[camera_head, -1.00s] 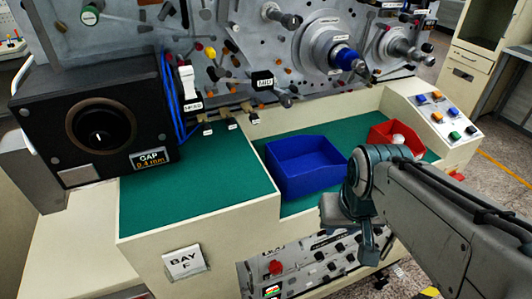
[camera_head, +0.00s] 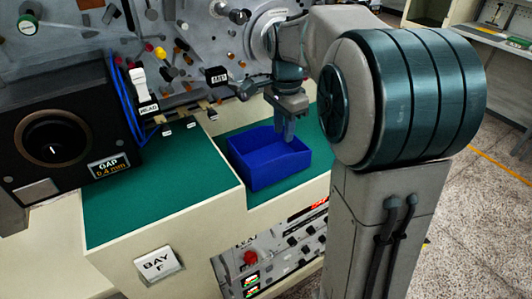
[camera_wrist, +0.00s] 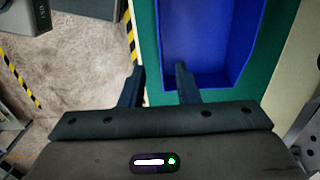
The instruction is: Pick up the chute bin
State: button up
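The bin (camera_head: 281,170) is a blue open-topped box, which I take to be the chute bin. It stands upright and looks empty on the lower green surface. It also fills the upper right of the wrist view (camera_wrist: 200,35). My gripper (camera_head: 288,136) points down at the bin's far right rim in the head view. In the wrist view my gripper (camera_wrist: 160,68) is open with nothing between its pads. One finger shows outside the bin's near-side wall and the other over its inside. I cannot tell whether the fingertips are below the rim.
The raised green top (camera_head: 150,185) lies left of the bin, with a step between. A black gap unit (camera_head: 60,140) stands further left. The machine panel (camera_head: 190,50) with knobs and spindles rises behind. My arm hides the bench's right side.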

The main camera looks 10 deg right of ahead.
aim_at(280, 178)
notch_tip(280, 178, down, 14)
jog(key=shift+a+r+p, duration=0.1)
jog(key=shift+r+p, duration=0.05)
jog(key=shift+p, duration=0.25)
grip_shut()
